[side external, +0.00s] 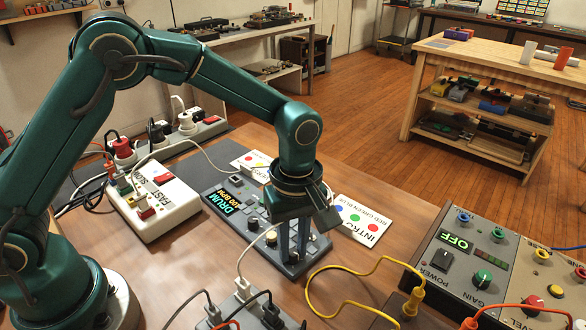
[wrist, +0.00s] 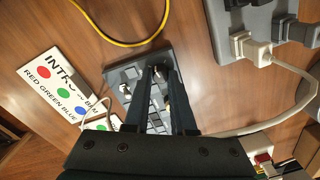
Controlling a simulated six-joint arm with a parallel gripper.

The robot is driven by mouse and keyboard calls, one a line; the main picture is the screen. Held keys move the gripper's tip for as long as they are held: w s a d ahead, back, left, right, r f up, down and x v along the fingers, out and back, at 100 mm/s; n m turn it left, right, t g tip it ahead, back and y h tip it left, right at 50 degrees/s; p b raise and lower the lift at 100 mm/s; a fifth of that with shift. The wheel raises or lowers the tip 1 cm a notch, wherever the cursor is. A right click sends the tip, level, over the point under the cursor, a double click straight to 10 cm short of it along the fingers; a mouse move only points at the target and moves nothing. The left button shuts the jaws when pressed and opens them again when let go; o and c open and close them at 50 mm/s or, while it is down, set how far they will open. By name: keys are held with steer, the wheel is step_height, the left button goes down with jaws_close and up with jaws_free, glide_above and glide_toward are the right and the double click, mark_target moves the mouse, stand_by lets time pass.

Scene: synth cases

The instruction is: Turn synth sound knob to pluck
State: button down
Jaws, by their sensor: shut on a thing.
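The synth (side external: 222,232) is a grey panel box on the wooden table, with a lit display (side external: 224,203) that reads DRUM and what looks like 100 BPM. It also shows in the wrist view (wrist: 128,76), with pads and small knobs. My gripper (side external: 292,256) points down over the right part of the synth, its fingers reaching the panel. In the wrist view, its fingertips (wrist: 159,72) close around a small knob, which the fingers mostly hide. I cannot read that knob's label or its pointer. Another pale knob (side external: 271,238) stands left of the fingers.
A white box (side external: 152,207) marked FAST stands left of the synth. A card reading INTRO (side external: 358,220) lies behind it at right. A grey box (side external: 500,262) showing OFF is at right. A yellow cable (side external: 345,268) and a socket block (side external: 245,305) lie in front.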

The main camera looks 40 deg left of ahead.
steer(key=m, duration=0.6)
steer(key=shift+m, duration=0.3)
steer(key=m, duration=1.2)
steer(key=shift+d+m+t, duration=0.1)
steer(key=shift+m+t, duration=0.2)
steer(key=m, duration=1.1)
steer(key=shift+s, duration=0.1)
steer(key=m, duration=1.1)
steer(key=shift+m+h, duration=0.3)
steer(key=m, duration=0.6)
